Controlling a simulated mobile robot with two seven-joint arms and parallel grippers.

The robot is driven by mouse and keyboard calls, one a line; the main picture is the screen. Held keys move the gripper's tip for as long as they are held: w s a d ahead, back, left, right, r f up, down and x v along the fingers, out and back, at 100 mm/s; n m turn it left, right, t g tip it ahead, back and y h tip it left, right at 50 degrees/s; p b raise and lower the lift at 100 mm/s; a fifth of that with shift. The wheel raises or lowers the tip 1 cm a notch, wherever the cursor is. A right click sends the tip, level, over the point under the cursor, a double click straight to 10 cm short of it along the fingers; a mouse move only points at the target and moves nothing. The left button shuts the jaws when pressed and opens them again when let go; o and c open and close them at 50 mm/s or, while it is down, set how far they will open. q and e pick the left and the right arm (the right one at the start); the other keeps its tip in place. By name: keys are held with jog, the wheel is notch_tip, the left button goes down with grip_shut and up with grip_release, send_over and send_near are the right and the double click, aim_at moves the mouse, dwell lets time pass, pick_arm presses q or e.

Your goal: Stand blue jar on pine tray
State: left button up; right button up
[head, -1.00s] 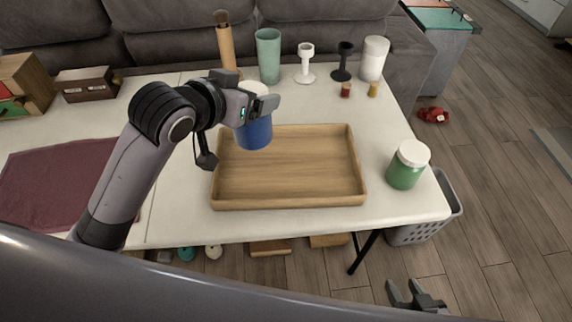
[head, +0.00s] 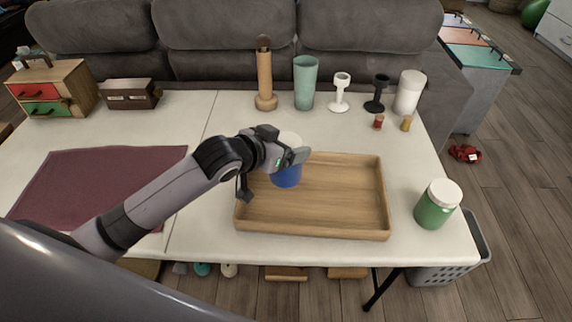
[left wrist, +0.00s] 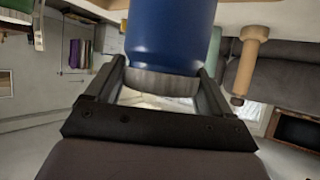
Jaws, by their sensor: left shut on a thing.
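The blue jar (head: 287,176) with a pale lid is upright at the back left part of the pine tray (head: 313,233). My left gripper (head: 296,156) is shut on it near the lid. I cannot tell whether the jar's base touches the tray floor. In the left wrist view the jar's blue body (left wrist: 170,35) and grey-looking lid (left wrist: 160,82) sit between the fingers of my left gripper (left wrist: 161,72). The tray is otherwise empty. My right gripper is not in view.
A green jar (head: 436,208) with a white lid stands right of the tray. A teal cup (head: 305,85), a white candle holder (head: 339,92), a black one (head: 376,92) and a white canister (head: 409,93) line the back. A maroon cloth (head: 95,180) lies at left.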

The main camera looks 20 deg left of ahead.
pick_arm(q)
jog(key=shift+f, duration=3.1)
jog(key=shift+f, duration=0.15)
jog(key=o, duration=1.4)
jog(key=v, duration=1.2)
jog(key=shift+s, duration=0.1)
